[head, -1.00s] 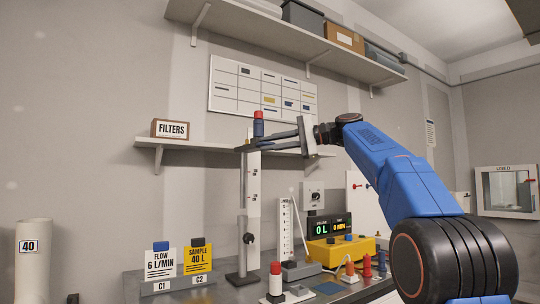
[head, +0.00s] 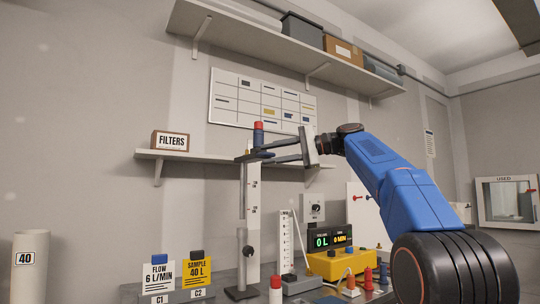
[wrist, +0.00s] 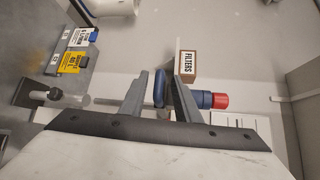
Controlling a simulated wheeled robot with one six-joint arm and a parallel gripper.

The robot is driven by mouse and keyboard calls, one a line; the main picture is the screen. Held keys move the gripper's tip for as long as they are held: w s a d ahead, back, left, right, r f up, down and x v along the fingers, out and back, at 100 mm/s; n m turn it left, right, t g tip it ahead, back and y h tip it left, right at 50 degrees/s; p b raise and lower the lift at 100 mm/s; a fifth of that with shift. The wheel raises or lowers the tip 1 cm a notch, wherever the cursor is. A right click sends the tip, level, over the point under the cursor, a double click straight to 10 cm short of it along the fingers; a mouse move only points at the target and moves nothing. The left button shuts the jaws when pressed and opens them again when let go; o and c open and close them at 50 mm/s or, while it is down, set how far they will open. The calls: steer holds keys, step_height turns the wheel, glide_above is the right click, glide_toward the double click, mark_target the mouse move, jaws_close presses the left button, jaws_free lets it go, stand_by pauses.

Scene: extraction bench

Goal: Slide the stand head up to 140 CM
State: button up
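The stand (head: 251,212) is a pale upright column with a dark knob (head: 249,250) low on it and a dark foot on the bench. Its dark head (head: 249,158) is at the top, near the wall shelf's height, with a blue piece with a red cap (head: 258,132) upright on it. My gripper (head: 268,151) reaches in from the right at the head. In the wrist view, the two grey fingers (wrist: 160,92) stand either side of a blue rounded part (wrist: 159,88), with narrow gaps showing. The red cap (wrist: 220,101) lies beyond the right finger. No 140 CM mark is readable.
A wall shelf with a FILTERS box (head: 170,141) is behind the stand. Bench items include the FLOW card (head: 159,273), the yellow SAMPLE card (head: 197,270), a white scale (head: 285,240) and a yellow meter (head: 340,263). A higher shelf (head: 250,38) hangs above.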

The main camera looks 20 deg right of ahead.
steer(key=v, duration=1.7)
steer(key=shift+a+f, duration=0.1)
steer(key=shift+a, duration=0.05)
steer(key=s+a+f+h, duration=0.2)
steer(key=s+a+f, duration=0.15)
steer(key=f, duration=0.45)
steer(key=s+a+f+m+h, duration=0.1)
steer(key=s+a+f+h, duration=0.2)
steer(key=f, duration=0.5)
steer(key=s+a+f+h, duration=0.2)
steer(key=a+f, duration=0.3)
steer(key=f, duration=0.4)
steer(key=s+d+f+n+h, duration=0.1)
steer(key=s+f+n+h, duration=0.1)
steer(key=s+f, duration=0.7)
steer(key=s+d+f+n+g+h, duration=0.1)
steer(key=s+f+n+h, duration=0.2)
steer(key=s+f, duration=0.6)
steer(key=s+d+f+n+g+h, duration=0.1)
steer(key=s+f, duration=0.8)
steer(key=f, duration=1.3)
steer(key=shift+n+h, duration=0.9)
